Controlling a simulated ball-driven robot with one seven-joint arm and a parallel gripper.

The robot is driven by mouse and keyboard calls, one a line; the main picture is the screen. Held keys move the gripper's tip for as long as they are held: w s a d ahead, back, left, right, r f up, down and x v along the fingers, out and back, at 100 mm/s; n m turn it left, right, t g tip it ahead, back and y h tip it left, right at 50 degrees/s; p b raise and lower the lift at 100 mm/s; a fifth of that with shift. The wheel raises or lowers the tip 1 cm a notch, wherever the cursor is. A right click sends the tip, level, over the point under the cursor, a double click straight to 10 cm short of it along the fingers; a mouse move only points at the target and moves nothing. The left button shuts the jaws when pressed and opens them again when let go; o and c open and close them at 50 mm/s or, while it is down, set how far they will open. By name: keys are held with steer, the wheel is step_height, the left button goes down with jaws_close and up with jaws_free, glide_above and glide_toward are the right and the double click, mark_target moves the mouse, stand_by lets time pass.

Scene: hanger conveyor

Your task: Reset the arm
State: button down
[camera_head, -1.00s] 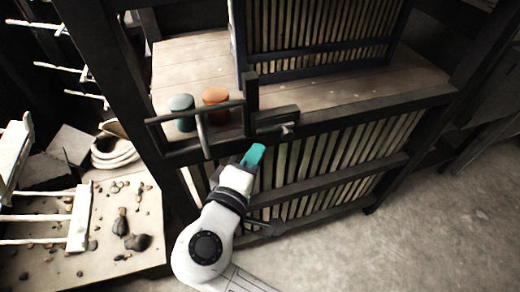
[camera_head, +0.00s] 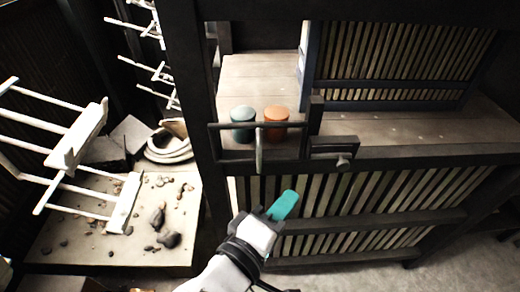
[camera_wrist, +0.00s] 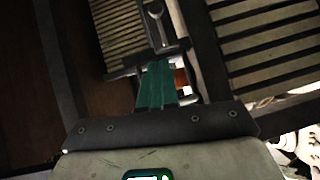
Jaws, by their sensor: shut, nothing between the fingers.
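My gripper (camera_head: 283,205) has teal fingers and is shut with nothing held. In the head view it is in front of the slatted lower front of the wooden stand, below the dark rail. In the wrist view the teal fingers (camera_wrist: 157,75) lie together and point at the stand's dark frame. My white arm reaches up from the bottom of the head view. I see no contact between the fingers and the stand.
A teal jar (camera_head: 243,126) and an orange jar (camera_head: 275,125) stand on the wooden shelf (camera_head: 400,130) behind a dark bar with a hanging handle (camera_head: 259,150). White hanger racks (camera_head: 80,140) and a stone-strewn platform (camera_head: 75,240) are at left. Clear floor shows at lower right.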

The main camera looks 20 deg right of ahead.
steer(key=s+d+f+m+g+y, duration=0.1)
steer(key=s+d+f+g+y, duration=0.15)
steer(key=d+f, duration=0.5)
steer(key=s+d+f+m+g+y, duration=0.1)
steer(key=s+d+f+g+y, duration=0.15)
steer(key=d+f, duration=0.45)
steer(key=s+a+f+m+g+y, duration=0.1)
steer(key=s+f+m+g+y, duration=0.2)
steer(key=s+f+y, duration=0.5)
steer(key=s+f, duration=0.3)
steer(key=s, duration=0.1)
steer(key=shift+s+a+f+m+y, duration=0.2)
steer(key=shift+s+a+m+y, duration=0.1)
steer(key=shift+a+m+y, duration=0.1)
